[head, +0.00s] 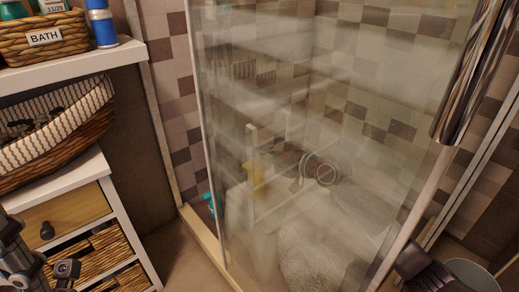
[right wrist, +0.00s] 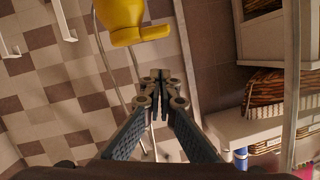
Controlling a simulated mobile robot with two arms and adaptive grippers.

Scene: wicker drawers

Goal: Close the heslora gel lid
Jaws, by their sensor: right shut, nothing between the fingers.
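I cannot make out the heslora gel or its lid for certain. A smooth yellow rounded thing (right wrist: 121,20) is cut by the top edge of the right wrist view, just beyond the fingertips in the picture and apart from them. Whether it is the gel cannot be told. My right gripper (right wrist: 162,78) has its fingertips together with nothing between them. In the head view, grey jointed gripper parts (head: 35,262) of mine, which look like the left gripper, are cut by the lower left corner. Their fingertips cannot be made out.
A tall glass shower panel (head: 310,120) fills the middle, with blurred shapes behind it. At the left, a white shelf (head: 70,72) holds a basket marked BATH (head: 48,38) and bottles. Below it stand a lined wicker basket (head: 55,145) and wicker drawers (head: 105,250).

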